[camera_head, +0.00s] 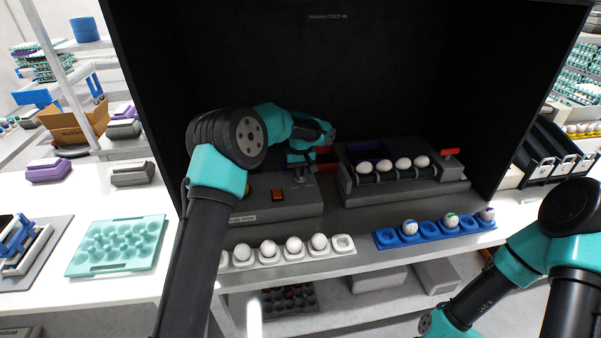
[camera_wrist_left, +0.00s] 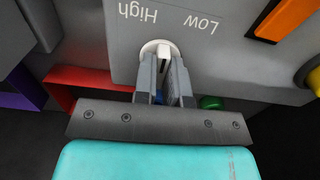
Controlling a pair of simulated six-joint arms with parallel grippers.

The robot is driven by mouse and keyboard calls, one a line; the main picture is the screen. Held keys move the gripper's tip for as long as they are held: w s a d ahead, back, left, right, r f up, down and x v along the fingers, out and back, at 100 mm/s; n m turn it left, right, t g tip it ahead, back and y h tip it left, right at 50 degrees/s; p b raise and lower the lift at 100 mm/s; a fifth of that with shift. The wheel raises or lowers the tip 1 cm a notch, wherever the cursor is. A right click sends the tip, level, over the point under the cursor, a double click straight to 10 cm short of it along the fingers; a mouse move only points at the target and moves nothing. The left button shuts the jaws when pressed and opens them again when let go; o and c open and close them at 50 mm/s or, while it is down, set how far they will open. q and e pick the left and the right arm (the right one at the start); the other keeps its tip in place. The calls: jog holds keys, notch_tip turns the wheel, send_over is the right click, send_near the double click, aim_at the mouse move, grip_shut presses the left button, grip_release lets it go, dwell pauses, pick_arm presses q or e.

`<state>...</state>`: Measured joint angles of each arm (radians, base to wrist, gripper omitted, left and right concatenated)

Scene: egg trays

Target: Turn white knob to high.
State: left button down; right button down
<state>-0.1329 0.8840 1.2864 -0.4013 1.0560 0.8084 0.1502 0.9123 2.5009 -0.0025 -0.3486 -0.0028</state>
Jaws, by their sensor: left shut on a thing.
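The white knob (camera_wrist_left: 163,50) sits on a grey control box (camera_head: 250,205), whose upper face shows upside down in the left wrist view. "High" is printed to the left of the knob in that view and "Low" to the right. The knob's raised grip appears to point between the two words. My left gripper (camera_wrist_left: 164,72) is shut on the knob, with one finger on each side. In the head view my left gripper (camera_head: 300,172) is at the box's back right, and the knob is hidden. My right arm is at the lower right; its gripper is out of view.
An orange button (camera_head: 278,195) is on the same box. A machine with white eggs on rollers (camera_head: 345,190) stands to the right. A white egg tray (camera_head: 343,244) and a blue egg tray (camera_head: 386,239) lie in front. Dark enclosure walls (camera_head: 400,75) surround the back.

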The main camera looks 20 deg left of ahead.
pick_arm(q)
jog(key=n, duration=0.4)
jog(key=shift+n, duration=2.3)
jog(key=c, duration=1.2)
grip_release()
notch_tip(320, 180, up, 18)
jog(key=shift+f, duration=0.25)
jog(key=shift+f, duration=0.1)
